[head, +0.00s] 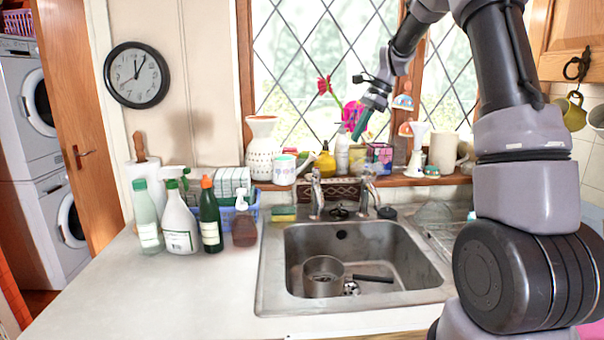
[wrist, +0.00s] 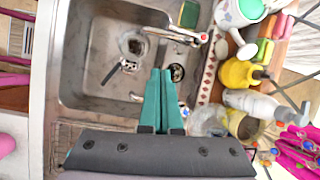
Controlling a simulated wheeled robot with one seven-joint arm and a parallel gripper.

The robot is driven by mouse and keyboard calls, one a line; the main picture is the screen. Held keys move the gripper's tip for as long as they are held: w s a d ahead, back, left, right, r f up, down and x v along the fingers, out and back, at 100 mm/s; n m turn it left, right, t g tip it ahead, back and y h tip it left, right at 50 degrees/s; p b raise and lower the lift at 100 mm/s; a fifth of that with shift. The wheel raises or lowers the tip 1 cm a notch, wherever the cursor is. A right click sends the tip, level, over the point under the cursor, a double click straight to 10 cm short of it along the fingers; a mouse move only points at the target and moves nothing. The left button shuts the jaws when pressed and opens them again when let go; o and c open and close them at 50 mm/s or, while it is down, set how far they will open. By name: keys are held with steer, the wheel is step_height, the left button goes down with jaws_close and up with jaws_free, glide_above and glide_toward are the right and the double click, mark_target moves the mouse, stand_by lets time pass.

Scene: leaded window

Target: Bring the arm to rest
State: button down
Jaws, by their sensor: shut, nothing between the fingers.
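My gripper (head: 358,134) hangs from my raised arm in front of the leaded window (head: 305,60), above the sill and behind the sink. Its teal fingers point down and are closed together, with nothing between them. My arm comes in from the right of the head view, arching high over the worktop.
The steel sink (head: 275,282) holds a small pan (head: 322,276). Bottles and a white vase (head: 262,160) crowd the sill and the left worktop, including a spray bottle (head: 180,222). The front left worktop (head: 150,295) is clear.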

steer(key=s+r+n+t, duration=0.2)
steer(key=s+r+n, duration=0.1)
steer(key=s+r, duration=0.5)
steer(key=s+d+n+t+h, duration=0.1)
steer(key=s+n+t, duration=0.3)
steer(key=s, duration=2.1)
steer(key=n+h, duration=0.1)
steer(key=n, duration=0.4)
steer(key=shift+d+t+h, duration=0.3)
steer(key=shift+d+h, duration=0.1)
steer(key=shift+r, duration=0.1)
